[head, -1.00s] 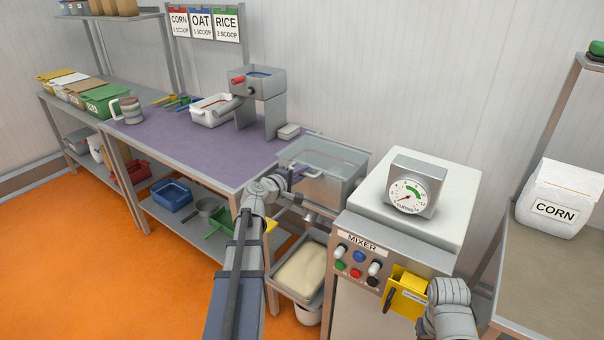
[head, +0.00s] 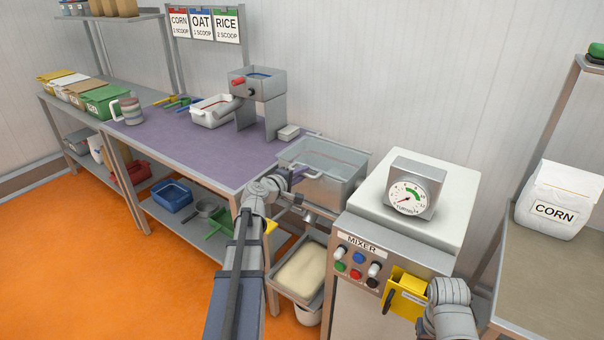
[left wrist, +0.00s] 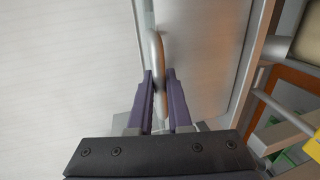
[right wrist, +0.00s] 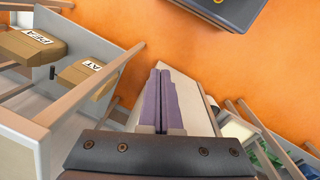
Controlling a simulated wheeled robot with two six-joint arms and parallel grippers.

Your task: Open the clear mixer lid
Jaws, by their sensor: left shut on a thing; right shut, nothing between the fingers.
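The clear mixer lid (head: 335,158) covers the metal mixer trough (head: 328,188), left of the mixer's white-topped housing (head: 400,265). In the head view, my left gripper (head: 298,174) is at the trough's front left edge, by the lid. The left wrist view shows its purple fingers (left wrist: 160,95) on either side of a curved metal handle (left wrist: 157,55), shut on it. I cannot tell from these views how far the lid is tilted. My right gripper (right wrist: 163,98) is shut and empty in the right wrist view, over the floor. In the head view its tips are hidden.
A purple-topped table (head: 190,145) with a metal feeder (head: 258,95) stands to the left. A dial gauge (head: 410,190) sits on the mixer. A yellow box (head: 405,295) is on its front by my right arm. A corn bag (head: 555,200) stands right.

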